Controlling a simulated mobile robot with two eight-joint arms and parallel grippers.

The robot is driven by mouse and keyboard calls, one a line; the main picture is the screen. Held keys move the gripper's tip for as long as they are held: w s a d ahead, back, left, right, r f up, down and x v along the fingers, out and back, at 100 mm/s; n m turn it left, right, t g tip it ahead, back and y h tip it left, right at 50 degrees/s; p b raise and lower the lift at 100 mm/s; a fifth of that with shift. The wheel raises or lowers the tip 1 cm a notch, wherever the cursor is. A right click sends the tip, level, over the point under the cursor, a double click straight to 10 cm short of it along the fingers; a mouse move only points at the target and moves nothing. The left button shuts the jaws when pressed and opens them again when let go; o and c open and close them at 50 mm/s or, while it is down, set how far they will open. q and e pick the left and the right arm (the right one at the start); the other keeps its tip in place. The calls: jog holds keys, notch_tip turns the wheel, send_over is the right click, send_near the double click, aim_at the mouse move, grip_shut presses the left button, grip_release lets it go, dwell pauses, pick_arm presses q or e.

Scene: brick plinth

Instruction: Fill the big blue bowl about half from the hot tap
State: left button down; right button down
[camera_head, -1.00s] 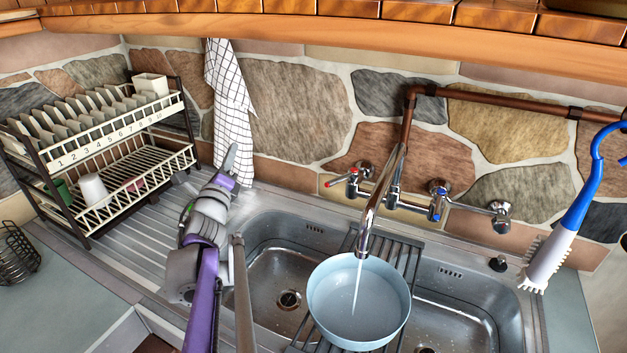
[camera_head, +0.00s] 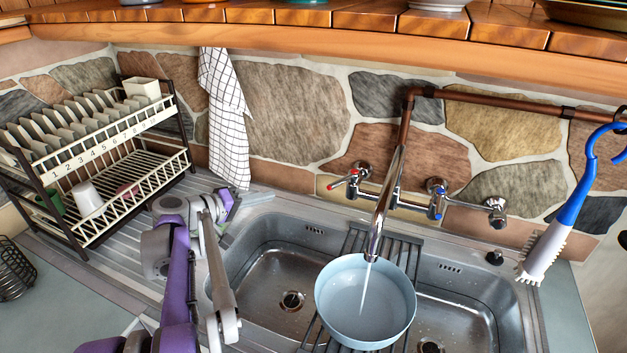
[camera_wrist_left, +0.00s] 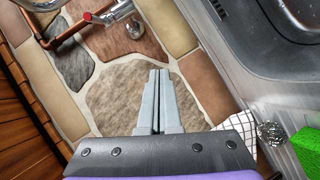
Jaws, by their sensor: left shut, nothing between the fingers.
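The big blue bowl (camera_head: 388,312) sits upright on the rack across the sink divider, under the spout (camera_head: 376,225). A thin stream of water (camera_head: 364,288) runs from the spout into it; I cannot tell the water level. The hot tap (camera_head: 354,177), with a red mark, is on the wall left of the spout; it also shows in the wrist view (camera_wrist_left: 90,17). My left gripper (camera_head: 226,200) is left of the sink, apart from the taps and bowl. Its fingers (camera_wrist_left: 158,75) are shut and empty, pointing toward the stone wall. My right gripper is not in view.
The cold tap (camera_head: 436,200), with a blue mark, is right of the spout. A checked towel (camera_head: 229,120) hangs behind the left arm. A dish rack (camera_head: 110,170) stands at the left. A brush (camera_head: 560,228) hangs at the right. A wooden shelf (camera_head: 300,32) crosses above.

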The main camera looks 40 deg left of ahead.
pick_arm(q)
notch_tip(320, 180, up, 5)
jog(key=d+t+h, duration=0.2)
jog(key=d+h, duration=0.1)
send_near(343, 182)
jog(key=w+a, duration=0.5)
jog(key=d+p, duration=0.1)
jog(key=d, duration=0.3)
jog(key=shift+d, duration=0.1)
jog(key=shift+h, duration=0.3)
jog(key=d, duration=0.1)
jog(key=d+p, duration=0.1)
jog(key=d, duration=0.2)
jog(key=shift+s+p, duration=0.3)
jog(key=shift+s, duration=0.05)
